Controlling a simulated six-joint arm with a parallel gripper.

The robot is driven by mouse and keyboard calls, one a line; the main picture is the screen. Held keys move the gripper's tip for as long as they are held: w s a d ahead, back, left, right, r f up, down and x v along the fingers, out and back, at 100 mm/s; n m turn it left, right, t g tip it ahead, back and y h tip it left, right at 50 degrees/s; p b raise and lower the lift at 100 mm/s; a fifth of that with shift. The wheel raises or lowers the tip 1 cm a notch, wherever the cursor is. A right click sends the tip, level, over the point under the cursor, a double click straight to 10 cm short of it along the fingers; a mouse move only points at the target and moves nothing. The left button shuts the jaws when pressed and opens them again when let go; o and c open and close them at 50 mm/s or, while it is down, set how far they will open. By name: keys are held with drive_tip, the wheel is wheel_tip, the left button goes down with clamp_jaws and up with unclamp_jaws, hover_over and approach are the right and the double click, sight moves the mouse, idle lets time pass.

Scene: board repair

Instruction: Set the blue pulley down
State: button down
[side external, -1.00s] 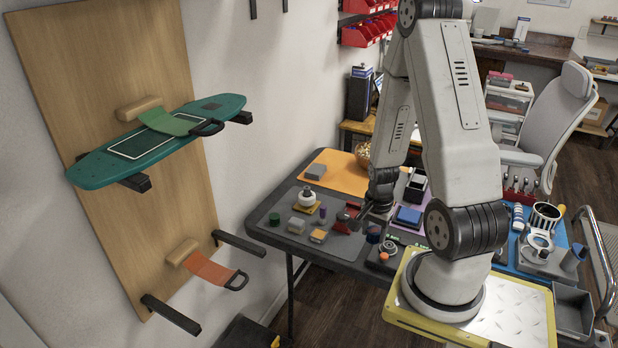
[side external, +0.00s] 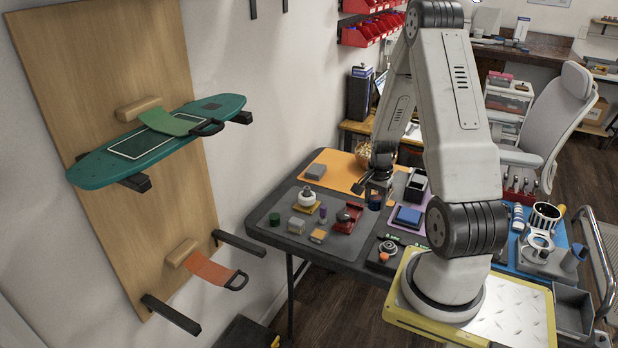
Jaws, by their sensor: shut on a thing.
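The blue pulley (side external: 375,202) is a small dark blue cylinder at the end of my gripper (side external: 374,190). My gripper points down and is shut on the pulley. They are over the table near the right corner of the orange mat (side external: 343,179). I cannot tell whether the pulley touches the surface or hangs just above it.
A grey block (side external: 315,171) lies on the orange mat, with a bowl (side external: 363,154) behind. The dark grey mat (side external: 336,246) holds a red vise-like part (side external: 348,216), a white round part (side external: 307,196) and small blocks. A blue box (side external: 408,216) sits on the purple mat.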

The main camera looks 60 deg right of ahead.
sight(352, 206)
drive_tip(key=w+d+f, duration=0.8)
drive_tip(key=shift+w+d+f, duration=0.1)
drive_tip(key=shift+w+d, duration=0.25)
drive_tip(key=shift+d, duration=0.05)
drive_tip(key=shift+w+d+f, duration=0.4)
drive_tip(key=shift+f, duration=0.1)
drive_tip(key=shift+f, duration=0.1)
drive_tip(key=shift+w+d+f, duration=0.1)
drive_tip(key=shift+f, duration=1.65)
drive_tip(key=shift+f, duration=0.15)
drive_tip(key=shift+c, duration=0.7)
unclamp_jaws()
